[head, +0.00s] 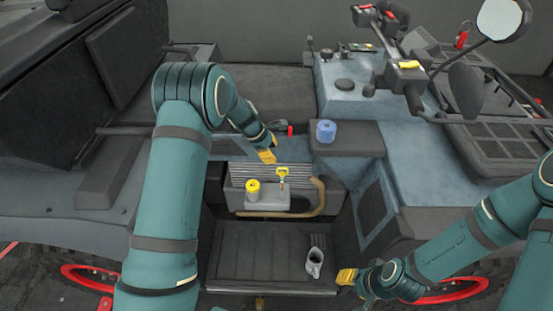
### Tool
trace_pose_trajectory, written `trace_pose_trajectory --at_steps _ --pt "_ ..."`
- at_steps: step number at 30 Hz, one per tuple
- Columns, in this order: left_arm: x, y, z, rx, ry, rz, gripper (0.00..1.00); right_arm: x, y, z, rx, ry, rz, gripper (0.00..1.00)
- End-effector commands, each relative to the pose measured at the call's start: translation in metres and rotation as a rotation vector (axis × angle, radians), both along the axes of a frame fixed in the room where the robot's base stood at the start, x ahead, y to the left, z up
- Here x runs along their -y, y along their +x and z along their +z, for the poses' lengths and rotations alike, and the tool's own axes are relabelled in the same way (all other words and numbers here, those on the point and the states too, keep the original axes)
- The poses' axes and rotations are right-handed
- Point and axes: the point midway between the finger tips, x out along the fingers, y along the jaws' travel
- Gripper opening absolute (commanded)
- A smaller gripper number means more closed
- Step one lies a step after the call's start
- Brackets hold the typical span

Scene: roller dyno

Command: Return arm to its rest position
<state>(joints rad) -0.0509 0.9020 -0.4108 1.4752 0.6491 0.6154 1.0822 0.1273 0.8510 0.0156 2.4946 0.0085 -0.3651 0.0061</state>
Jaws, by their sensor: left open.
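My left arm comes in from the left and is bent at the elbow. Its gripper (267,155), with yellow fingertips, is open and empty beside a red-tipped lever, above the ribbed grey part of the vehicle. It touches nothing that I can make out. My right arm comes in from the lower right. Its gripper (346,276) has yellow fingertips and is low, just right of a grey jug (314,262); whether its jaws are apart is not clear from this angle.
A yellow cap (253,189) and a yellow handle (282,173) stand on a grey tank below the left gripper. A blue cylinder (326,131) sits on a dark ledge to its right. A brown hose (319,197) curves beside the tank. The ribbed floor (259,255) is mostly clear.

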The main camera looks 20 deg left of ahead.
Motion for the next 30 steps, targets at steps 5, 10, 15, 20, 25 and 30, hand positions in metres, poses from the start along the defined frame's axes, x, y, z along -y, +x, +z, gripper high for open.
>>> trace_pose_trajectory --at_steps 5,10,15,20,25,30 --pt "-0.006 -0.004 0.015 0.001 0.002 -0.001 0.37 0.000 0.000 0.000 0.000 0.000 0.000 0.47" --pt "-0.006 -0.005 0.017 0.000 0.001 -0.001 0.37 0.000 0.000 0.000 0.000 0.000 0.000 0.47" --pt "-0.006 -0.005 0.017 0.000 0.001 -0.001 0.37 0.000 0.000 0.000 0.000 0.000 0.000 0.47" --pt "-0.006 -0.005 0.017 0.000 0.001 -0.001 0.37 0.000 0.000 0.000 0.000 0.000 0.000 0.47" --pt "-0.003 -0.020 0.000 -0.004 0.034 -0.055 0.37 0.000 0.000 0.000 0.000 0.000 0.000 0.47" --pt "0.013 -0.085 -0.056 0.003 0.161 -0.331 0.37 0.000 0.000 0.000 0.000 0.000 0.000 0.47"
